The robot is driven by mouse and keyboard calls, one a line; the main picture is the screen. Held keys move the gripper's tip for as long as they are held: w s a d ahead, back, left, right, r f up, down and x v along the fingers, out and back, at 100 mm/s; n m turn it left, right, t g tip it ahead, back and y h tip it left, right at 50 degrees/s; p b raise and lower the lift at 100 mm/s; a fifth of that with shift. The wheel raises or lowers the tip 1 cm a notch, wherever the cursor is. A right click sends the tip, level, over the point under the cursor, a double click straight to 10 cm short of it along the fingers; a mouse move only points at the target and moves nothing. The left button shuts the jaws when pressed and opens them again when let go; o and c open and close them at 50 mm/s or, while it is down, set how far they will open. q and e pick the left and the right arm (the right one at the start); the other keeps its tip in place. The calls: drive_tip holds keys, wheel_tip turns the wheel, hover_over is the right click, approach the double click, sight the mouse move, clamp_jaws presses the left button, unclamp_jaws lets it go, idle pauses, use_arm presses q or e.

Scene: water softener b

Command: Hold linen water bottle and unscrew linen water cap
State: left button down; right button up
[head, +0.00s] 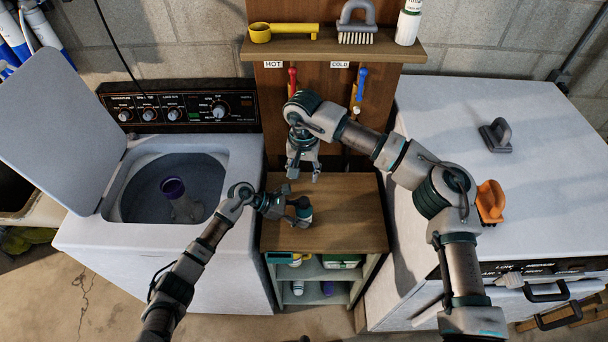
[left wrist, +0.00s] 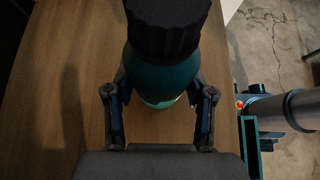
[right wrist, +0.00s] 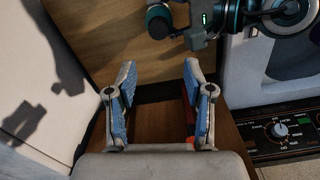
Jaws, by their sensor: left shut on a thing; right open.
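The linen water bottle is a teal bottle (left wrist: 165,78) with a ridged black linen water cap (left wrist: 167,28) in the left wrist view. It stands over the wooden cabinet top; in the head view the small bottle (head: 304,214) is partly hidden by my left gripper (head: 293,205). My left gripper (left wrist: 158,100) is shut around the bottle's body, below the cap. My right gripper (head: 303,177) is open and empty, behind and above the bottle, pointing down. In the right wrist view its fingers (right wrist: 160,95) are apart with nothing between them; the cap (right wrist: 158,22) shows beyond them.
The wooden cabinet top (head: 345,220) is otherwise clear. A washer (head: 85,250) with its lid up stands left, a purple-topped thing (head: 173,188) inside it. A white appliance (head: 440,120) stands right, holding an orange brush (head: 490,202). A shelf (head: 330,50) hangs behind.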

sight(304, 199)
wheel_tip(304, 199, down, 3)
drive_tip(key=m, duration=1.5)
drive_tip(key=shift+s+d, duration=0.1)
drive_tip(key=shift+f+m, duration=0.4)
drive_tip(key=shift+f, duration=0.05)
wheel_tip(304, 199, down, 8)
drive_tip(key=shift+f, duration=0.15)
clamp_jaws()
drive_tip(key=n, duration=0.8)
drive_tip(key=shift+n, duration=0.3)
drive_tip(key=n, duration=0.6)
use_arm(q)
drive_tip(key=shift+s+d, duration=0.1)
use_arm(e)
drive_tip(key=n, duration=0.6)
drive_tip(key=shift+n, duration=0.4)
drive_tip(key=n, duration=0.6)
drive_tip(key=shift+n, duration=0.4)
drive_tip(key=shift+c, duration=0.3)
unclamp_jaws()
